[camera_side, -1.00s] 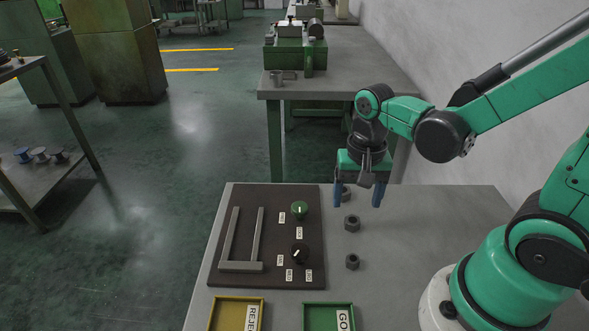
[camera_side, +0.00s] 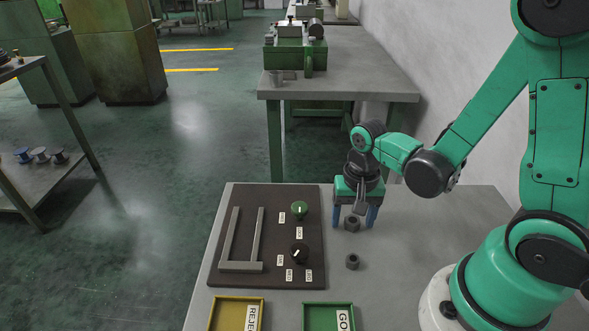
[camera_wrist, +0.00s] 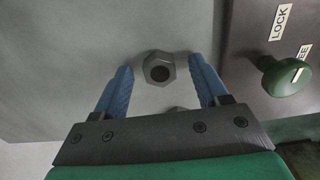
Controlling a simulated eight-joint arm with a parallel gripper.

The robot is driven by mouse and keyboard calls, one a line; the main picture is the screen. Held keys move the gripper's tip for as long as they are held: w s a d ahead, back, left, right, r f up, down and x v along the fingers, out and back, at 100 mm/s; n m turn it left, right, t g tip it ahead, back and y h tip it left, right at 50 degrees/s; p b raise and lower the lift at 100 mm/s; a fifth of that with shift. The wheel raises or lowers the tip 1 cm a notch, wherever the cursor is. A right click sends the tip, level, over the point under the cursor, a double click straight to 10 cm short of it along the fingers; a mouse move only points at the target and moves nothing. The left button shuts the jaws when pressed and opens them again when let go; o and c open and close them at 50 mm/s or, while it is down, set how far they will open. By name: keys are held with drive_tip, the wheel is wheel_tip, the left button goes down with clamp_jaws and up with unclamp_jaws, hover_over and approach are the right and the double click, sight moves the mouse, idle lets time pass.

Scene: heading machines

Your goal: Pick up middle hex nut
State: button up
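Three dark grey hex nuts stand in a row on the grey table beside a brown panel. The middle hex nut (camera_side: 352,223) shows between my gripper's fingertips in the side view. In the wrist view, the middle nut (camera_wrist: 159,68) lies between the blue fingertips, with a gap on each side. My gripper (camera_side: 354,222) is open and empty, pointing down, low over the table. The near nut (camera_side: 352,261) stands clear. The far nut is hidden behind my gripper in the side view; its edge (camera_wrist: 175,109) shows beside the gripper body in the wrist view.
The brown panel (camera_side: 229,193) left of the nuts carries a U-shaped grey rail, a green knob (camera_side: 300,209) and a black knob (camera_side: 299,252). A yellow REJECT tray (camera_side: 225,310) and a green tray (camera_side: 318,310) are at the front.

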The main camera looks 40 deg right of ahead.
clamp_jaws()
drive_tip(key=shift+r, duration=0.2)
